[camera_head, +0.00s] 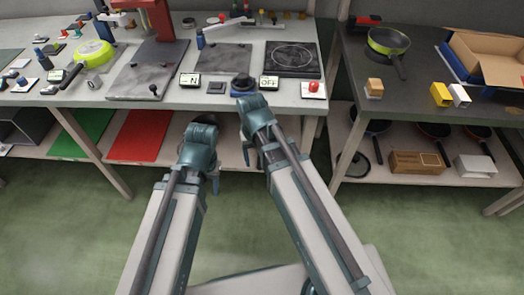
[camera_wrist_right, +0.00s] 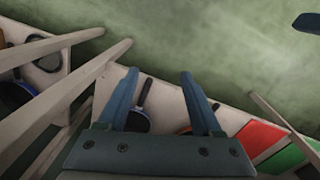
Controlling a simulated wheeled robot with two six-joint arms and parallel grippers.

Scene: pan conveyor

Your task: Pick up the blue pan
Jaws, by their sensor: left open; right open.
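A dark blue pan (camera_head: 376,126) lies on the lower shelf under the right table. A blue pan (camera_wrist_right: 10,97) also shows at the left edge of the right wrist view, partly cut off. Another dark pan (camera_wrist_right: 138,121) with a black handle lies on the left table's lower shelf, partly hidden behind my right gripper's left finger. My right gripper (camera_wrist_right: 158,74) is open and empty above that shelf's edge. In the head view my left gripper (camera_head: 214,184) hangs in front of the left table, its jaws hard to make out; it holds nothing visible.
Red (camera_head: 142,137) and green (camera_head: 83,134) panels lie on the left shelf. A green-rimmed pan (camera_head: 388,42) stands on the right table. A brown box (camera_head: 417,162) and a white box (camera_head: 475,166) share the right shelf. Table legs bound the gap between tables.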

